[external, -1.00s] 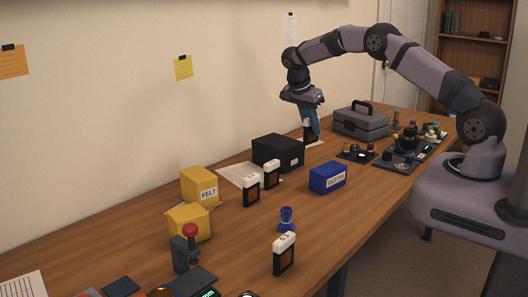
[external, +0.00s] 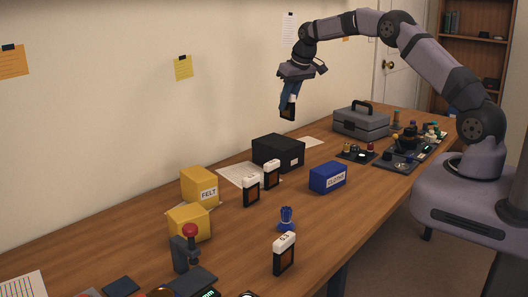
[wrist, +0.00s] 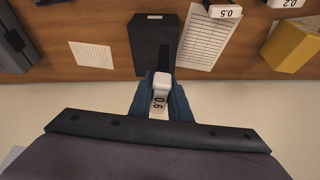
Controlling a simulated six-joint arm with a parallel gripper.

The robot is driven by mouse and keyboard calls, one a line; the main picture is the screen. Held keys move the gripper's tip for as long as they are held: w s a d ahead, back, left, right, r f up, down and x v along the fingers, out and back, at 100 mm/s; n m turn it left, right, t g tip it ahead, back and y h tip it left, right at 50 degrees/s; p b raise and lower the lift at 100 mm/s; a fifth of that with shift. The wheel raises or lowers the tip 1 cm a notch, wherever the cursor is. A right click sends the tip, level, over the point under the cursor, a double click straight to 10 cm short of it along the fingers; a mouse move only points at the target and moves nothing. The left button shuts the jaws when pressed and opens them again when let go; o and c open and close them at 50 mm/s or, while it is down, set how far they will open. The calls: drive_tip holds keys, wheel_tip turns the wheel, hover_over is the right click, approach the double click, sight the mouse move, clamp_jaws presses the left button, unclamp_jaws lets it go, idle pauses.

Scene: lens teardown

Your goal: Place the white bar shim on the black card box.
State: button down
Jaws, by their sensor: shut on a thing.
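The black card box (external: 278,150) stands on the table near the wall; it also shows in the wrist view (wrist: 143,35). My gripper (external: 291,94) is shut on a shim (external: 288,108), a dark frame with a white end bar. In the wrist view, the bar (wrist: 161,83), with a printed number, sits between the blue fingers of my gripper (wrist: 161,92). The shim hangs in the air clear above the box, apart from it. In the wrist view it overlaps the box's lower edge. Part of the shim is hidden by the fingers.
A blue box (external: 328,177), yellow felt box (external: 199,187) and grey toolbox (external: 361,122) are nearby. The wall is close behind.

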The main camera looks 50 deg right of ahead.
drive_tip(key=shift+n+y, duration=0.5)
drive_tip(key=shift+n, duration=0.7)
drive_tip(key=p, duration=0.3)
hover_over(286, 147)
drive_tip(key=shift+s+f, duration=0.15)
drive_tip(key=shift+f, duration=4.9)
drive_tip(key=shift+f, duration=0.15)
drive_tip(key=c, duration=1.7)
unclamp_jaws()
drive_tip(key=shift+o, duration=0.2)
drive_tip(key=b+v, duration=0.3)
drive_tip(key=v, duration=0.9)
